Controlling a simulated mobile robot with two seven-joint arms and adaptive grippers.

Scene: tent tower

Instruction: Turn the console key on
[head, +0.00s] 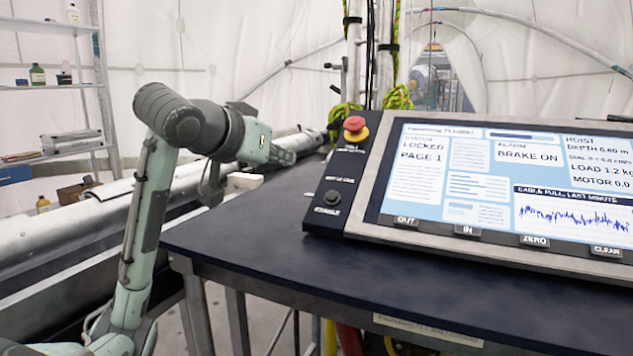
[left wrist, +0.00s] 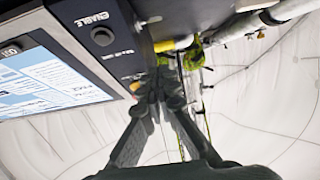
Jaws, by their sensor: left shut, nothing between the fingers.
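The console (head: 352,215) stands on a dark table, its screen (head: 510,185) lit and reading LOCKED, PAGE 1 and BRAKE ON. A round black key switch (head: 333,197) sits on its left panel above the label ENABLE. It also shows in the left wrist view (left wrist: 102,36); I cannot read which way it is turned. My left gripper (head: 287,156) is shut and empty, left of the console and apart from the key. Its closed fingers (left wrist: 168,84) show in the left wrist view. My right gripper is not in view.
A red mushroom button (head: 354,125) on a yellow collar sits above the key. The dark table top (head: 260,235) is clear left of and in front of the console. Poles with green rope (head: 398,97) stand behind. A shelf (head: 55,90) with bottles is at far left.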

